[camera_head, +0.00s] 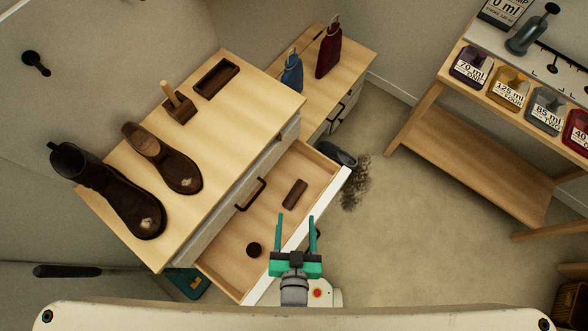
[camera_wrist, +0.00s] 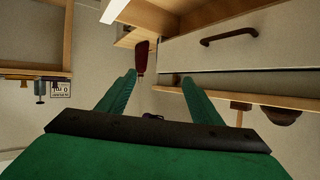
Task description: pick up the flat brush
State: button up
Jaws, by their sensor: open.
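A brown, flat, block-shaped piece, which looks like the flat brush (camera_head: 294,194), lies in the open drawer (camera_head: 233,256) in the head view. A small round dark piece (camera_head: 254,249) lies nearer the drawer's front corner. My gripper (camera_head: 295,218) is open and empty, with green fingers, at the drawer's front edge, below the brush in the picture and apart from it. In the wrist view my gripper (camera_wrist: 159,78) is also open with nothing between its fingers, and I cannot make out the brush there.
A blue bottle (camera_head: 292,73) and red bottle (camera_head: 329,51) stand behind. A bottle shelf (camera_head: 470,155) is right. Dark debris (camera_head: 354,182) lies on the floor.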

jog(key=w+f+m+g, duration=0.2)
jog(key=w+f+g, duration=0.1)
jog(key=w+f, duration=0.65)
jog(key=m+g, duration=0.3)
jog(key=g, duration=0.7)
send_near(295, 194)
notch_tip(295, 194, down, 3)
jog(key=shift+a+f, duration=0.1)
jog(key=shift+a, duration=0.05)
jog(key=shift+w+d+f, duration=0.1)
jog(key=shift+f, duration=1.4)
jog(key=shift+w+d+f, duration=0.1)
jog(key=shift+f, duration=1.4)
jog(key=c, duration=1.2)
